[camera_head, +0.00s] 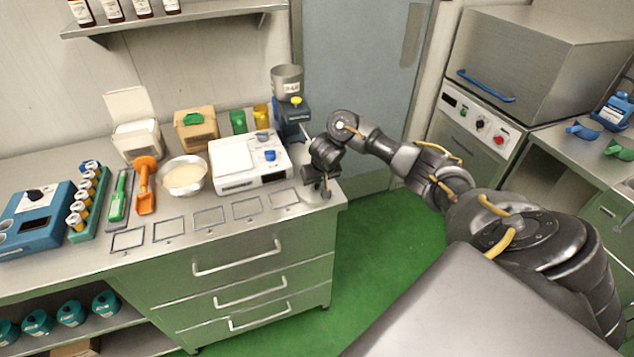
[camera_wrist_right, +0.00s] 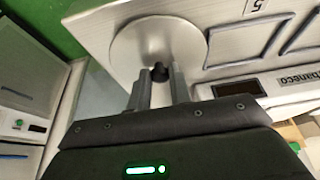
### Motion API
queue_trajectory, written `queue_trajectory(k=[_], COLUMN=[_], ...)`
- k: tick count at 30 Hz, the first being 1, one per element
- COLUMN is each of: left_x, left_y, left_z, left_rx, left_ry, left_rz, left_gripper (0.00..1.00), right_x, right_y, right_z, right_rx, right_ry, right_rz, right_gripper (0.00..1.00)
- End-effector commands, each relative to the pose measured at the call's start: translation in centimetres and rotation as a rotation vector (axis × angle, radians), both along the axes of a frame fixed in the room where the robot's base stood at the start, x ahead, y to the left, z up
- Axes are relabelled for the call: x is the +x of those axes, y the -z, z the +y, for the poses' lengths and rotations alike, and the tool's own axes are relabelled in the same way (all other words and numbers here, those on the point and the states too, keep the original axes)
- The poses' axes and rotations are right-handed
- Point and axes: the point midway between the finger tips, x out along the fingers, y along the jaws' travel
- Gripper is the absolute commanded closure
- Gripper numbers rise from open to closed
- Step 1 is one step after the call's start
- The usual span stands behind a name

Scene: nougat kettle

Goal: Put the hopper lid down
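The hopper lid (camera_wrist_right: 178,38), a flat round grey disc with a small black knob (camera_wrist_right: 159,72), shows in the right wrist view over the corner of the metal counter. My right gripper (camera_wrist_right: 160,76) has its two fingers on either side of the knob. I cannot tell whether they press on it, or whether the disc touches the counter. In the head view my right gripper (camera_head: 324,192) points down at the counter's right front corner; the lid is hard to make out there. The hopper (camera_head: 287,82) stands on a blue machine at the back. My left gripper is not in view.
A row of outlined rectangles (camera_head: 210,218) runs along the counter's front. Behind them are a white instrument (camera_head: 238,170), a bowl (camera_head: 183,178), an orange scoop (camera_head: 146,190) and a green-handled tool (camera_head: 119,197). The counter (camera_head: 335,200) ends just right of my gripper, above a green floor.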

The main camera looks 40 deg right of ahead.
Motion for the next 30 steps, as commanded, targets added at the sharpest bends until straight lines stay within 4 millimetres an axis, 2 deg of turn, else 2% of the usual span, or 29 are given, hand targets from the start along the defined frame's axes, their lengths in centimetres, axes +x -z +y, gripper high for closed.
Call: queue_trajectory(k=[1, 4, 14, 20, 23, 30], left_x=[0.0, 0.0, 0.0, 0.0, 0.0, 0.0], left_y=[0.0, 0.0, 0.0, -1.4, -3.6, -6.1], left_z=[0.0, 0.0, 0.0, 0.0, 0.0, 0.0], left_rx=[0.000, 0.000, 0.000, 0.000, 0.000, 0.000], left_ry=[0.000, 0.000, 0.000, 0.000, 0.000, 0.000], left_rz=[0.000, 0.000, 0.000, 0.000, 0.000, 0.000], left_gripper=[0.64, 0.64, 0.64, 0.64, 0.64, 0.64], right_x=[0.0, 0.0, 0.1, -0.9, -1.7, -3.4], right_y=[0.0, -0.1, -0.4, -3.5, -6.1, -10.0], right_z=[0.0, 0.0, 0.0, 0.3, 0.5, 1.1], right_rx=[0.000, 0.000, 0.000, -0.003, -0.005, -0.003], right_ry=[0.000, 0.000, 0.000, -0.002, -0.003, -0.002], right_rz=[0.000, -0.001, -0.003, -0.005, -0.005, -0.003], right_gripper=[0.72, 0.60, 0.60, 0.60, 0.60, 0.60])
